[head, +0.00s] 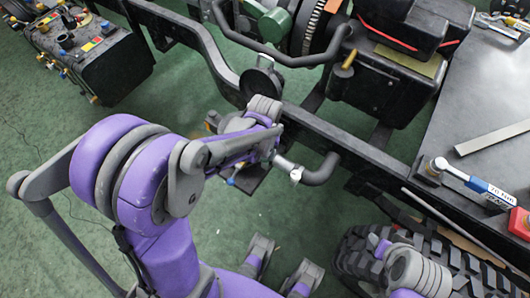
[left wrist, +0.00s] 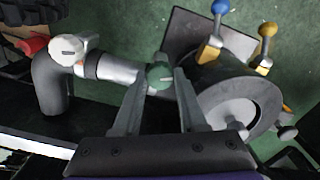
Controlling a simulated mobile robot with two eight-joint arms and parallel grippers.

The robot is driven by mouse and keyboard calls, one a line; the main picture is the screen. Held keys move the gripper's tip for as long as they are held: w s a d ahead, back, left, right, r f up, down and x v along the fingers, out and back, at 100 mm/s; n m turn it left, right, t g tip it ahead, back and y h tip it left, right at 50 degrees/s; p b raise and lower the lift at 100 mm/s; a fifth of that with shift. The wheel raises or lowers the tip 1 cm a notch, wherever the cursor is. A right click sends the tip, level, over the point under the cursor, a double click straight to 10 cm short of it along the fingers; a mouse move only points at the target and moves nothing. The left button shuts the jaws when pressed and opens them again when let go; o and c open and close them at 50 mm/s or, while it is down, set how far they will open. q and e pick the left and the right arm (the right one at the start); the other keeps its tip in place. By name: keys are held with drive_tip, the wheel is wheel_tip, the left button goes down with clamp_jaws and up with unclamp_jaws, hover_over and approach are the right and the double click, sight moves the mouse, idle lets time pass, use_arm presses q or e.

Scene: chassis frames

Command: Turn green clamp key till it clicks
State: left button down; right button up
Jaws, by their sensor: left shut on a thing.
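The green clamp key (left wrist: 159,74) shows in the left wrist view as a small rounded green knob at the end of a metal pipe joint (left wrist: 115,68). My left gripper (left wrist: 160,84) has one finger on each side of the key and is shut on it. In the head view my left arm's wrist covers the key and the fingers. The pipe's dark elbow (head: 321,170) sticks out to the right of that wrist, by the chassis rail.
A dark round housing (left wrist: 240,105) with blue-tipped and yellow-tipped levers is close to the right finger. The chassis rail (head: 345,143) runs beside the wrist. A torque wrench (head: 478,184) lies on the grey bench at right. A tyre (head: 355,258) is at the lower right.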

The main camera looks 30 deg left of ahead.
sight(265, 156)
use_arm(q)
drive_tip(key=shift+m, duration=0.3)
drive_tip(key=m, duration=0.5)
drive_tip(key=shift+m+b, duration=0.3)
drive_tip(key=shift+b, duration=0.05)
drive_tip(key=m, duration=0.5)
drive_tip(key=shift+m, duration=0.4)
drive_tip(key=shift+c, duration=2.2)
unclamp_jaws()
wheel_tip(265, 156, up, 11)
drive_tip(key=p, duration=0.2)
drive_tip(key=shift+f, duration=0.1)
